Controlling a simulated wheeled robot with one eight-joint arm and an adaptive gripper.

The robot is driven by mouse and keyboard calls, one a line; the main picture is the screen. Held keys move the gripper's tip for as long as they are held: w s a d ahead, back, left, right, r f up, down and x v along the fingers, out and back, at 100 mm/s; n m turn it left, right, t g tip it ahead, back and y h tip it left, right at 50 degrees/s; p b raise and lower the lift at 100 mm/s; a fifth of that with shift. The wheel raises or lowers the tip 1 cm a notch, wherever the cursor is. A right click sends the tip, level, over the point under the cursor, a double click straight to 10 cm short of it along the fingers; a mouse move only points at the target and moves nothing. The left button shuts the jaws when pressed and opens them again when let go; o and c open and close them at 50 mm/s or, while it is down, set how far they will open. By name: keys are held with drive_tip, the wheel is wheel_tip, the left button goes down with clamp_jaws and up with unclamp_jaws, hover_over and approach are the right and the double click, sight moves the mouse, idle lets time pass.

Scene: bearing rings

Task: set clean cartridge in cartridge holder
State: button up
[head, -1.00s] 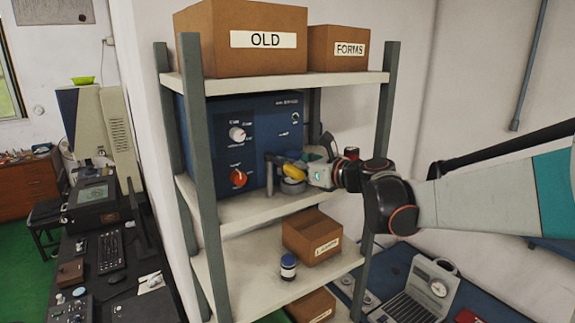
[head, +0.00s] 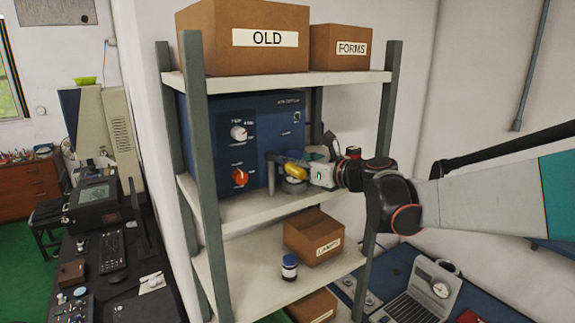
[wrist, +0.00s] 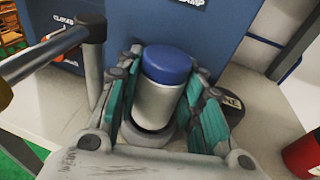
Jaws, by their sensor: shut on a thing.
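A silver cartridge with a blue cap (wrist: 166,85) stands upright between the teal fingers of my gripper (wrist: 168,108), which is shut on it. Its lower end is at the round grey cartridge holder (wrist: 147,137) on the middle shelf. I cannot tell if it rests on the holder's floor. In the head view my gripper (head: 308,176) reaches in from the right, over the holder (head: 293,187), and the cartridge is hard to make out. A grey post with a swing arm (wrist: 50,55) stands left of the cartridge; its yellow handle (head: 296,172) shows in the head view.
A blue control panel (head: 262,128) with knobs stands close behind the holder. A red can (wrist: 302,155) is at the right in the wrist view. A blue-capped jar (head: 289,267) and a cardboard box (head: 313,237) are on the shelf below. Shelf posts (head: 203,190) flank the space.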

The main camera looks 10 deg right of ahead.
drive_tip(key=shift+f+b, duration=0.5)
drive_tip(key=shift+f, duration=0.1)
drive_tip(key=o, duration=0.8)
drive_tip(key=p+v, duration=0.1)
drive_tip(key=v, duration=1)
drive_tip(key=shift+s+p, duration=0.1)
drive_tip(key=shift+p, duration=0.3)
idle(0.4)
